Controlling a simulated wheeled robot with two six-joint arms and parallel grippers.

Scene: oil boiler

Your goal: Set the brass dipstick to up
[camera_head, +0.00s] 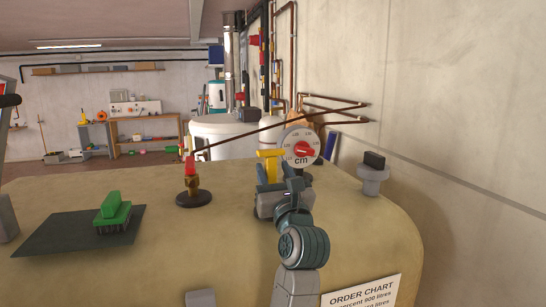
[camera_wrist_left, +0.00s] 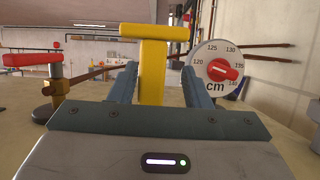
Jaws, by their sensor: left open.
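A yellow T-shaped handle (camera_head: 269,158), which looks like the brass dipstick's, stands upright on the tank top beside a round cm dial (camera_head: 301,146) with a red pointer knob. My left gripper (camera_head: 271,186) is at the handle. In the left wrist view the handle's stem (camera_wrist_left: 152,75) stands between my open, dark fingers, with the crossbar above them. I cannot tell whether the fingers touch the stem. The stem's lower end is hidden by my gripper. My right gripper is not in view.
A red-handled brass valve (camera_head: 190,178) stands left of the handle. A green brush (camera_head: 113,213) lies on a dark mat (camera_head: 60,236) further left. A grey fitting with a black cap (camera_head: 374,173) is at the right, near the wall (camera_head: 450,100). The tank top between is clear.

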